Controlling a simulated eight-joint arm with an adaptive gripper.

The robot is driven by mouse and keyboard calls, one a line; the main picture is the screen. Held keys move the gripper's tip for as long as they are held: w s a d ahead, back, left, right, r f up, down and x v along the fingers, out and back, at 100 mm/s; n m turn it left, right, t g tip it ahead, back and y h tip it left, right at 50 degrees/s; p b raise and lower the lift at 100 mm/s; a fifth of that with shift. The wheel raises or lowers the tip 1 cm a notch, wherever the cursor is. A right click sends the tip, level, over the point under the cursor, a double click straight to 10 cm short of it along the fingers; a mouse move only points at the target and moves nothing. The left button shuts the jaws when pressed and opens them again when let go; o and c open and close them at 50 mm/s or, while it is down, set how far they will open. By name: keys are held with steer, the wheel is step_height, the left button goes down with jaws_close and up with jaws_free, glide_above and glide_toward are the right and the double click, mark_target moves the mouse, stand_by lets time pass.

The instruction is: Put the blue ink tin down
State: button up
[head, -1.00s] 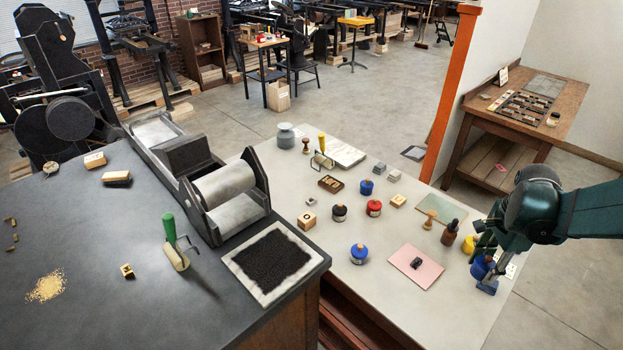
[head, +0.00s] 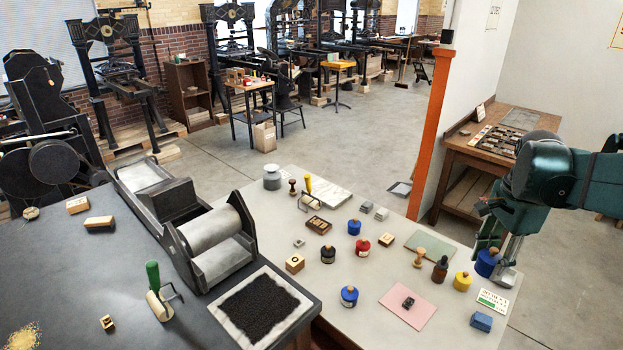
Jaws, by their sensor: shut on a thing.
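My gripper (head: 499,262), at the right end of the light table (head: 395,268), is shut on a blue ink tin (head: 486,264). The tin is partly hidden by the fingers. It shows behind and right of the yellow tin (head: 463,282), near the table's right edge. I cannot tell whether its base touches the table. Two other blue tins stand on the table, one near the front (head: 349,297) and one farther back (head: 354,227).
Near my gripper are a dark dropper bottle (head: 440,270), a wooden-handled stamp (head: 420,257), a card with a green label (head: 493,301) and a blue block (head: 481,321). A pink sheet (head: 418,315) lies left of these. Bare tabletop shows between the pink sheet and the blue block.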

steer(key=w+a+r+n+p, duration=0.1)
steer(key=w+a+n, duration=0.35)
steer(key=a, duration=0.85)
steer(key=w+a+n+p, duration=0.1)
steer(key=w+a+p, duration=0.1)
steer(key=w+a, duration=0.8)
steer(key=w+a+r+n+p, duration=0.1)
steer(key=w+a+n, duration=0.1)
steer(key=a, duration=1.4)
steer(key=s+a+n+p, duration=0.1)
steer(key=a+n, duration=0.1)
steer(key=a, duration=0.9)
steer(key=s+a+n+p, duration=0.1)
steer(key=s+a+n, duration=0.1)
steer(key=a, duration=1)
steer(key=s+a+f+n+p, duration=0.1)
steer(key=s+a+n, duration=0.1)
steer(key=s+a, duration=0.7)
steer(key=s+a+n+p, duration=0.1)
steer(key=s+a, duration=0.4)
steer(key=a, duration=0.8)
steer(key=s+a+f+n+p, duration=0.1)
steer(key=s+a+n+p, duration=0.1)
steer(key=s+a, duration=0.75)
step_height(320, 180, down, 11)
steer(key=w+a, duration=0.1)
steer(key=a, duration=0.1)
steer(key=shift+w, duration=0.35)
steer(key=shift+f, duration=0.15)
